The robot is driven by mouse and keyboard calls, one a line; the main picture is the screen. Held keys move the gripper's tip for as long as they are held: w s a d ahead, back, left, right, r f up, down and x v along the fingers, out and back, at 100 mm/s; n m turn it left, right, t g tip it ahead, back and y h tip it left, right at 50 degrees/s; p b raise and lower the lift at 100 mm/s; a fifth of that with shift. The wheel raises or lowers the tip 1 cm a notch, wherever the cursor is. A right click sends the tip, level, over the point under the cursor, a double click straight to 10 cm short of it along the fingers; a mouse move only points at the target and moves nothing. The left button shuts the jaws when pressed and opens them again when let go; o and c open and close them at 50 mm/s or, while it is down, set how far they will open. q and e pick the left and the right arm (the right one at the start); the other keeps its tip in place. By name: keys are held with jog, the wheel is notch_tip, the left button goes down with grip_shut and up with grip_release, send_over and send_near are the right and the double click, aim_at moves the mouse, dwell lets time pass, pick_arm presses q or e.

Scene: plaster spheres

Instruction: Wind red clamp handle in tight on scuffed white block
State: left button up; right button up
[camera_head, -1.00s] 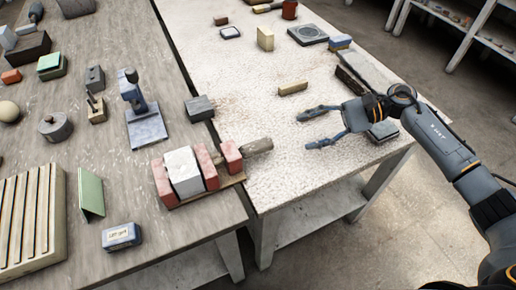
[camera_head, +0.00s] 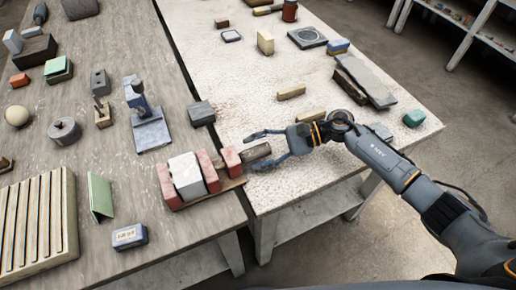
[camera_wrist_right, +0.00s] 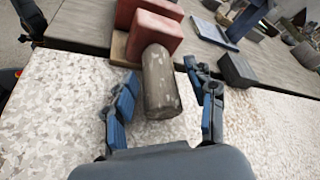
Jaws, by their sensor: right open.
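The scuffed white block (camera_head: 187,175) sits between red jaws of the clamp (camera_head: 168,187) on the grey table, near its right edge. A red end piece (camera_head: 232,161) stands at the clamp's right end. A worn grey-brown cylindrical handle (camera_head: 256,152) sticks out from it over the white table; it looks grey-brown, not red. In the right wrist view the handle (camera_wrist_right: 160,85) lies between the two blue fingers of my right gripper (camera_wrist_right: 165,108). The fingers are open, with gaps on both sides of the handle. My left gripper is not in view.
A dark block (camera_head: 200,113) and a blue-grey stand (camera_head: 150,130) are behind the clamp. A small tan bar (camera_head: 291,93) lies on the white table. A labelled box (camera_head: 129,237) and a green angled piece (camera_head: 100,196) are at the front left.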

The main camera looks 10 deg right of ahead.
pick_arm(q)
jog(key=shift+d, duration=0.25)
pick_arm(e)
jog(key=shift+c, duration=1.4)
grip_shut()
jog(key=shift+f+m+b, duration=0.15)
jog(key=shift+m+b, duration=0.25)
jog(key=shift+b, duration=0.6)
jog(key=m+g+h+b, duration=0.1)
jog(key=m+b, duration=0.1)
jog(key=b, duration=0.1)
jog(key=shift+w+g+b, duration=0.1)
jog(key=shift+g+b, duration=0.2)
jog(key=shift+b, duration=0.05)
pick_arm(q)
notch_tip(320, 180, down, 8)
jog(key=b, duration=0.2)
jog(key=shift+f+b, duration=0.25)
jog(key=shift+b, duration=0.15)
pick_arm(e)
jog(key=shift+m+g+h, duration=0.3)
jog(key=shift+m+g, duration=0.3)
jog(key=shift+m, duration=0.4)
jog(key=shift+r, duration=0.2)
jog(key=shift+o, duration=1.4)
grip_release()
